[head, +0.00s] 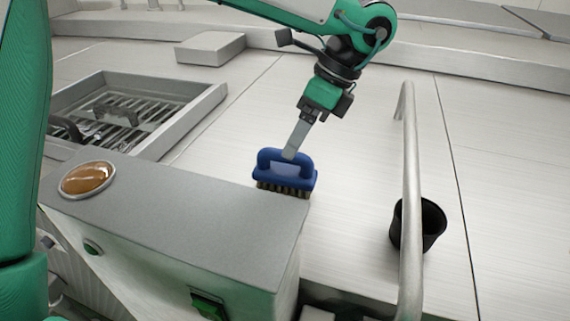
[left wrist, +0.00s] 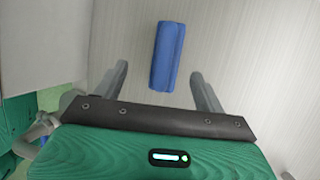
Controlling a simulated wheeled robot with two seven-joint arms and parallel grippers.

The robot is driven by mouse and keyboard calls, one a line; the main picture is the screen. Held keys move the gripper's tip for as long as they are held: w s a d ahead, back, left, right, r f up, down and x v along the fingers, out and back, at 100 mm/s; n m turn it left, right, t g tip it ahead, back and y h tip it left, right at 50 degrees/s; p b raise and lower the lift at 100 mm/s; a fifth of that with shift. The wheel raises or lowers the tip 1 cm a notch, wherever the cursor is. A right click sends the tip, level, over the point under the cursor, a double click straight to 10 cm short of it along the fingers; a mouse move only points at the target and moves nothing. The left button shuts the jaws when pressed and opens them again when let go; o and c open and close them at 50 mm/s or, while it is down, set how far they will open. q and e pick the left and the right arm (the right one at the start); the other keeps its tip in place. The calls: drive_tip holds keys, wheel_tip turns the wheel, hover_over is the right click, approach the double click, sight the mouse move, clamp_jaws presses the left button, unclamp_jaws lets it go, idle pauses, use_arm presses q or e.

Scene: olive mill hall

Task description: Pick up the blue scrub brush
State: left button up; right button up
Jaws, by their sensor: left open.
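The blue scrub brush (head: 284,177) has a looped handle and dark bristles pointing down. In the head view it shows near the far right corner of the grey box, which may hide part of its base. My left gripper (head: 291,152) is above it, its fingers at the handle's top. My right gripper is not in view.
A grey box with an amber dome (head: 87,178) stands in front. A metal rail (head: 410,190) and a black cup (head: 430,222) are at the right. A grated basin (head: 190,115) is at the left, and a pale block (head: 210,48) lies behind. The metal surface between is clear.

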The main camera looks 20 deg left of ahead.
sight(282, 159)
use_arm(q)
drive_tip(key=shift+w+a+f+p, duration=0.1)
drive_tip(key=shift+a+f+p, duration=0.25)
drive_tip(key=shift+f, duration=0.4)
drive_tip(key=shift+w+a+f+p, duration=0.1)
drive_tip(key=shift+a+f+p, duration=0.15)
drive_tip(key=shift+f, duration=0.45)
drive_tip(key=p+x, duration=0.1)
drive_tip(key=x, duration=0.1)
drive_tip(key=p+x, duration=0.2)
drive_tip(key=shift+w+a+p, duration=0.2)
drive_tip(key=shift+a+p, duration=0.1)
drive_tip(key=shift+a+f, duration=0.1)
drive_tip(key=shift+f, duration=0.35)
drive_tip(key=shift+s, duration=0.1)
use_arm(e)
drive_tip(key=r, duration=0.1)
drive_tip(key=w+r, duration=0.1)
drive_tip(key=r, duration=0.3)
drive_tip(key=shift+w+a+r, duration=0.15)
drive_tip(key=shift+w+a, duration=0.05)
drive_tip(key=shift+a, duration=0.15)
use_arm(q)
drive_tip(key=c, duration=1.1)
drive_tip(key=shift+c, duration=0.2)
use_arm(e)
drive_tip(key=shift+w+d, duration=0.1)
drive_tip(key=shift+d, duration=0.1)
